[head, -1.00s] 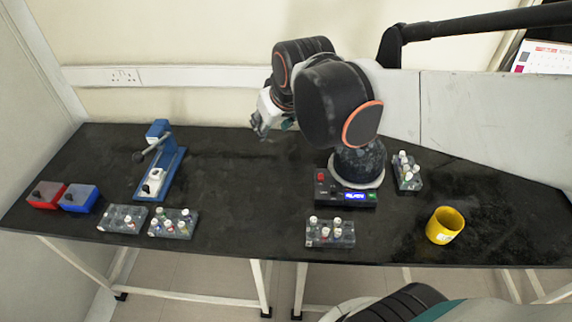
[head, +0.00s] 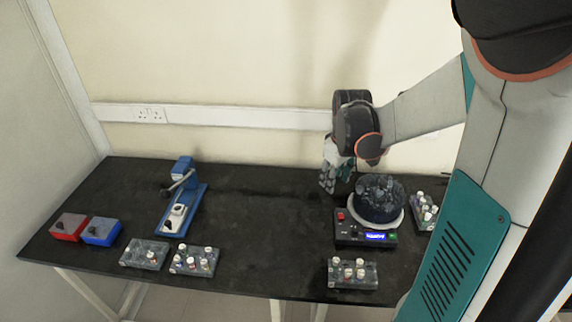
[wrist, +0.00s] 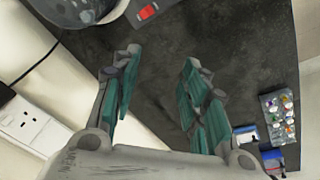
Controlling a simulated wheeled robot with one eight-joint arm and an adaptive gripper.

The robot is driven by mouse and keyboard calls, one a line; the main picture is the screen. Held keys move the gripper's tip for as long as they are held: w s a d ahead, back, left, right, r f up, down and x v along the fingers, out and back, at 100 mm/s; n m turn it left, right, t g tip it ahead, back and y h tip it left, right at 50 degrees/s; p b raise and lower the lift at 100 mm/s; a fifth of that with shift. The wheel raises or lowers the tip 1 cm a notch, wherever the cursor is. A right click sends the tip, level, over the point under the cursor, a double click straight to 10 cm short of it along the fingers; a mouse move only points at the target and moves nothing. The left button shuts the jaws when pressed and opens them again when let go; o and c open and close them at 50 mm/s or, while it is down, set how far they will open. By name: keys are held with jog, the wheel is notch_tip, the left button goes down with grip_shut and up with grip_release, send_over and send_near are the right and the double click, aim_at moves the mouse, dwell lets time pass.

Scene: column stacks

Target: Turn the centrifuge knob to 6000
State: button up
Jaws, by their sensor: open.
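The centrifuge (head: 352,242) stands on the right part of the black table. It has a dark domed top (head: 380,196), a red switch (head: 341,215), a lit blue display (head: 377,236) and a green button (head: 393,237). Its knob and any dial marks are too small to make out. The wrist view shows part of the centrifuge at the upper left, with its red switch (wrist: 148,11). My gripper (head: 328,186) is behind and left of the centrifuge, apart from it. In the wrist view my gripper (wrist: 162,62) has its fingers spread, with nothing between them.
Vial racks stand at the centrifuge's front (head: 352,274) and right (head: 424,210). A blue device (head: 182,205), a red box (head: 69,227) and a blue box (head: 102,231) are at left. The table's middle is clear.

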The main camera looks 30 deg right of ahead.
jog(key=g+y, duration=0.1)
jog(key=g, duration=0.1)
send_near(356, 228)
notch_tip(356, 228, down, 9)
jog(key=b, duration=0.5)
jog(key=shift+a+r, duration=0.1)
jog(key=shift+r, duration=0.05)
grip_shut()
